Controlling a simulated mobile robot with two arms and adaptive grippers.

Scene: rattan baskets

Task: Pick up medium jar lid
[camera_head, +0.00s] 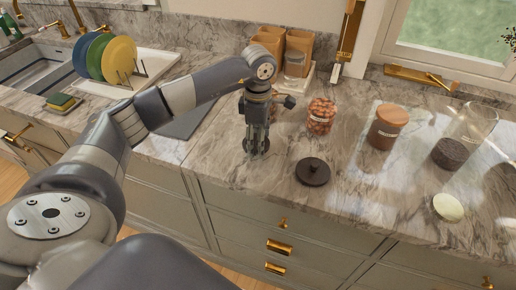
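A dark round lid with a small knob (313,172) lies flat on the marble counter, near its front edge. A pale round lid (448,207) lies further right. I cannot tell for sure which is the medium lid. My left gripper (257,148) points down at the counter, to the left of the dark lid and apart from it. A small dark round shape shows at its fingertips; whether it is held is unclear. The finger gap is too small to judge. My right gripper is out of view.
A jar of reddish-brown pieces (321,116), a brown jar with a wooden lid (387,127) and a glass jar with dark contents (463,137) stand behind the lids. A plate rack (150,62) and sink (45,65) are at left. Counter between the two lids is clear.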

